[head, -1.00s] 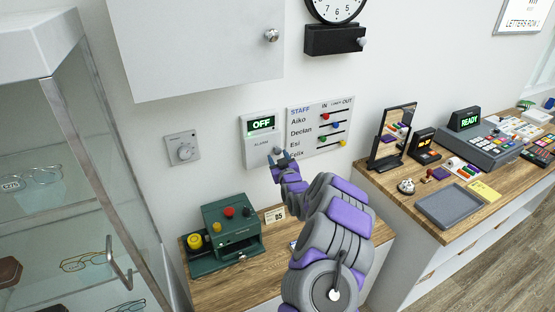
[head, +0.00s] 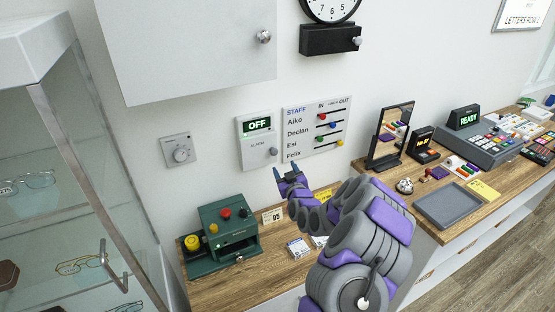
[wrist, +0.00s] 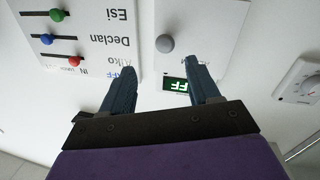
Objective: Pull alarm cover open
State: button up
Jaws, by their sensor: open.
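The alarm panel (head: 254,131) is a white box on the wall with a green "OFF" display (head: 257,124) and an "ALARM" label. A round grey knob (head: 273,152) sits at its lower right. Its front looks flat against the wall, with no open gap that I can see. My gripper (head: 286,176) is open and empty, just below the panel and apart from the knob. In the wrist view the picture is upside down; the knob (wrist: 165,44) shows beyond and between the two dark fingertips (wrist: 160,72), and one finger partly hides the display (wrist: 175,85).
The staff board (head: 318,128) with coloured sliders is right beside the panel. A wall dial (head: 180,150) is to the left, and a white cabinet (head: 190,50) hangs above. A green machine (head: 222,232) stands on the wooden counter below. A glass case (head: 75,180) stands at far left.

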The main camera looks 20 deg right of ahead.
jog(key=s, duration=1)
jog(key=shift+a, duration=0.45)
jog(key=shift+a, duration=0.15)
jog(key=n+y+b, duration=0.2)
jog(key=y+b, duration=0.1)
jog(key=b, duration=0.5)
send_near(275, 153)
jog(key=w, duration=0.8)
jog(key=shift+w+f, duration=0.1)
jog(key=shift+w, duration=0.15)
